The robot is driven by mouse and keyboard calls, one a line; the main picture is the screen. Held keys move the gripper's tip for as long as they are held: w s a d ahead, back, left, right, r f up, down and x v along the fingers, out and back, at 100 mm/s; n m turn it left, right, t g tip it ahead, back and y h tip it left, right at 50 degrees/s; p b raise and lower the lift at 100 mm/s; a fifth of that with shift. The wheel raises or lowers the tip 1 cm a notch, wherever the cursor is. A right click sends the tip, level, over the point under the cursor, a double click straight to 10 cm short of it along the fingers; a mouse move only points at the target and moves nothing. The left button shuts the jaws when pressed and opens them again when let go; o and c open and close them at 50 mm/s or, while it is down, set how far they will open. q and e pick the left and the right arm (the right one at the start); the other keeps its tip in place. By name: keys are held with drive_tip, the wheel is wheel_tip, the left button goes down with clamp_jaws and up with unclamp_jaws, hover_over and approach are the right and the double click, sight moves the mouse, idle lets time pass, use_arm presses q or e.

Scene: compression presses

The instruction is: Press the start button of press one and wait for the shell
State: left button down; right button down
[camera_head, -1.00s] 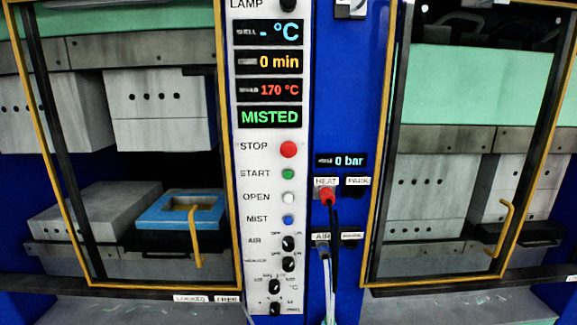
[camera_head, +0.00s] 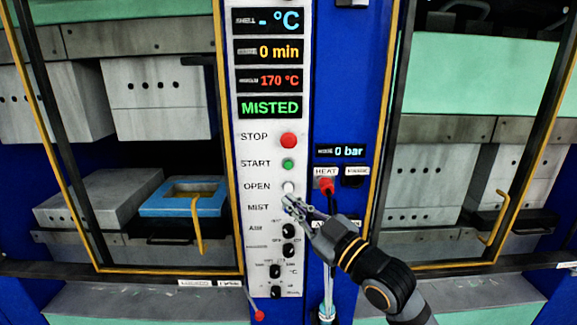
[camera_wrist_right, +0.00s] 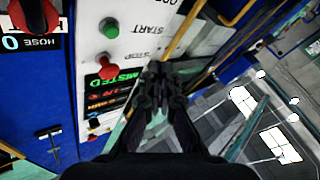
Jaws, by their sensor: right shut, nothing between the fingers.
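The control panel (camera_head: 262,225) of the press stands between two door frames. Its green START button (camera_head: 288,164) lies below the red STOP button (camera_head: 288,140) and above the white OPEN button (camera_head: 288,187). The display (camera_head: 270,107) reads MISTED. My right gripper (camera_head: 289,203) is shut and empty, its tips in front of the panel just below the OPEN button, hiding the MIST button. In the right wrist view the green button (camera_wrist_right: 109,28) is up and left of my fingertips (camera_wrist_right: 160,82), apart from them. No shell is seen. My left gripper is not in view.
Behind the left glass door a blue frame (camera_head: 160,209) rests on a lower block. A red HEAT plug (camera_head: 326,185) and hoses are right of the panel, close to my right wrist.

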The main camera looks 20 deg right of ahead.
drive_tip(key=r, duration=0.2)
drive_tip(key=r+n+y, duration=0.1)
drive_tip(key=shift+s+a+r+t, duration=0.1)
drive_tip(key=shift+s+t, duration=0.2)
drive_tip(key=shift+w, duration=0.1)
drive_tip(key=b, duration=0.4)
approach(288, 165)
drive_tip(key=shift+w+a+r, duration=0.35)
drive_tip(key=shift+w+a, duration=0.4)
drive_tip(key=shift+w+a+r, duration=0.4)
drive_tip(key=shift+w+a, duration=0.3)
drive_tip(key=shift+a, duration=0.05)
drive_tip(key=shift+w+a+r, duration=0.35)
drive_tip(key=shift+w+a, duration=0.4)
drive_tip(key=shift+p, duration=0.3)
drive_tip(key=shift+w+d+b, duration=0.1)
drive_tip(key=shift+w+b, duration=0.15)
drive_tip(key=shift+b, duration=0.15)
drive_tip(key=shift+w, duration=0.15)
